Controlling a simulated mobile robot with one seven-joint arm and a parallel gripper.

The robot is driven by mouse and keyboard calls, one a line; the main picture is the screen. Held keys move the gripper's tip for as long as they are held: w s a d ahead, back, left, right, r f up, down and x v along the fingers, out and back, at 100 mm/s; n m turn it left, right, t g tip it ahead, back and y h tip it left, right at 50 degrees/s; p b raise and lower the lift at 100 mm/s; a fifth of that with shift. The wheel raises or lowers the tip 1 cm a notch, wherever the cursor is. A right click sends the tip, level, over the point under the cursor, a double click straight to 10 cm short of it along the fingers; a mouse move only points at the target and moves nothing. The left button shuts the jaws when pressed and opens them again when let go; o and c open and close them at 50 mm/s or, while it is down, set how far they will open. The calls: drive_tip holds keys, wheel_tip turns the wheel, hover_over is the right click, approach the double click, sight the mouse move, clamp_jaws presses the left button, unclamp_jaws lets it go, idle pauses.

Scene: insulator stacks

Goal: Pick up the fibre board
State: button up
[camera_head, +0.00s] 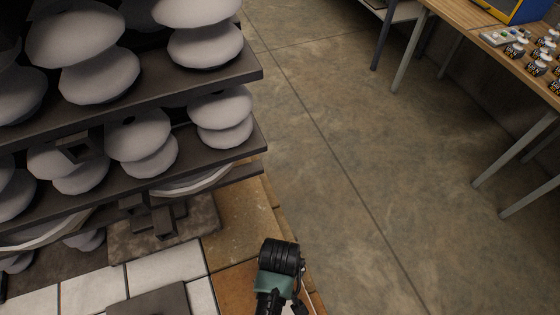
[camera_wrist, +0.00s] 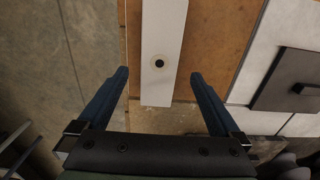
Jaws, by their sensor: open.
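A long, flat, pale strip (camera_wrist: 164,35) with a dark round hole runs down from the top of the wrist view; it looks like the fibre board. Its near end lies over the orange-brown floor tiles (camera_wrist: 215,40). My gripper (camera_wrist: 159,76) is open, its two blue fingers on either side of the strip in the picture, with a gap on both sides. Nothing is held. I cannot tell how far the fingertips are above the strip. In the camera_head view my dark and green arm covers the spot, and neither the strip nor the fingers can be made out there.
A dark rack (camera_head: 255,75) with pale insulator discs (camera_head: 208,45) stands at the left, close to my arm. A dark square plate (camera_wrist: 285,75) lies on white tiles (camera_head: 165,265). A wooden table (camera_head: 455,12) with small items stands at the upper right. The concrete floor (camera_head: 350,130) between is clear.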

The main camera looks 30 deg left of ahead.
drive_tip(key=shift+w+f, duration=0.1)
drive_tip(key=shift+f, duration=3.65)
drive_tip(key=c, duration=1.4)
